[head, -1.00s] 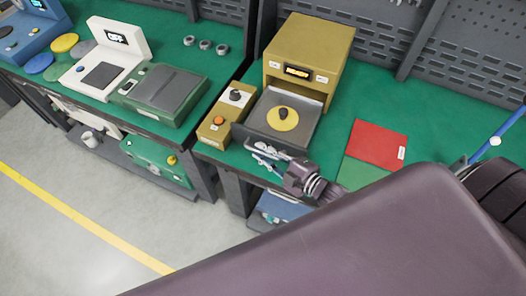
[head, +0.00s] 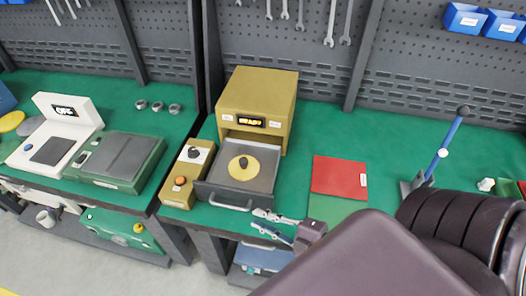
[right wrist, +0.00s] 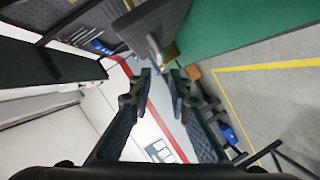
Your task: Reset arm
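My right gripper (head: 260,222) shows in the head view in front of the bench edge, just right of the drawer handle (head: 230,203). Its fingers are apart with nothing between them, and the right wrist view also shows the empty gap (right wrist: 162,78). The yellow tester (head: 256,100) has a lit display, probably reading "READY". My large purple arm link covers the lower right of the head view. My left gripper is not in view.
A yellow control box (head: 186,176) with an orange button stands left of the drawer. Red (head: 335,174) and green mats lie to the right. A blue lever (head: 446,145) stands farther right. Left are a green device (head: 118,163) and white scale (head: 55,135).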

